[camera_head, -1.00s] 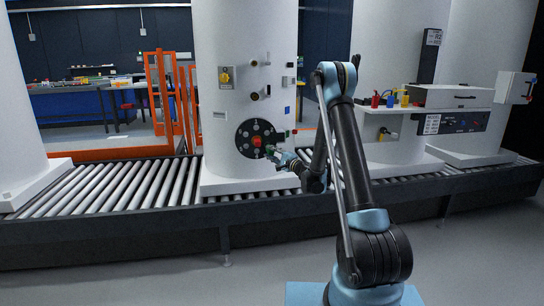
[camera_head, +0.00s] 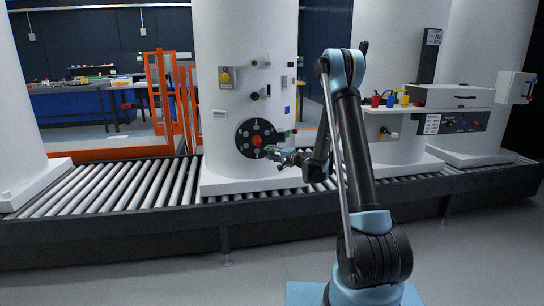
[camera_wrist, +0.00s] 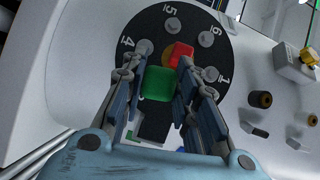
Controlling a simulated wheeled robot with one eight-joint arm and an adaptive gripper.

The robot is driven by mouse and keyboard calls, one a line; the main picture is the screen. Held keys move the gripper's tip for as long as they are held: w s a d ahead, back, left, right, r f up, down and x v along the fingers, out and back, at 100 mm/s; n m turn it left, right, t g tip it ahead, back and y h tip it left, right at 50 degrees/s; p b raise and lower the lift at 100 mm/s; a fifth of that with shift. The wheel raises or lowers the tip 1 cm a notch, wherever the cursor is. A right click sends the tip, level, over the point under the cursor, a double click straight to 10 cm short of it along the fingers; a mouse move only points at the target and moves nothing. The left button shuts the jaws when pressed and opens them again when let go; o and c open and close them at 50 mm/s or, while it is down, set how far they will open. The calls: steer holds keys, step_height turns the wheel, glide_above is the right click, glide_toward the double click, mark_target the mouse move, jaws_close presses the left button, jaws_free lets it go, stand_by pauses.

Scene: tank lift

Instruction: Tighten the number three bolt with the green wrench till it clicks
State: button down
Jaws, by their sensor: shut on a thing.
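A dark round flange (camera_head: 243,130) with a ring of bolts is on the front of the white tank. In the wrist view the numbers 4, 5, 6 and 1 show beside grey bolts on the flange (camera_wrist: 185,14). Bolts two and three are hidden behind my gripper. A red block (camera_wrist: 181,53) sits near the flange's centre. My gripper (camera_wrist: 162,72) is shut on the green wrench, whose green block (camera_wrist: 159,85) shows between the fingers. The wrench's head and any contact with a bolt cannot be made out. In the head view my gripper (camera_head: 275,153) is at the flange's lower right.
Knobs and fittings (camera_wrist: 260,98) stick out of the tank beside the flange. A roller conveyor (camera_head: 120,185) runs under the tanks. Orange frames (camera_head: 160,105) stand behind at left. A white shelf (camera_head: 440,108) with coloured items and a grey case is at right.

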steer(key=n+h, duration=0.2)
steer(key=n, duration=0.1)
steer(key=shift+g, duration=0.4)
steer(key=n+h, duration=0.2)
steer(key=shift+a+n+h, duration=0.1)
steer(key=shift+n+h, duration=0.3)
steer(key=n+h, duration=0.3)
steer(key=shift+n+t+h, duration=0.3)
steer(key=shift+n+h, duration=0.5)
steer(key=shift+h, duration=0.2)
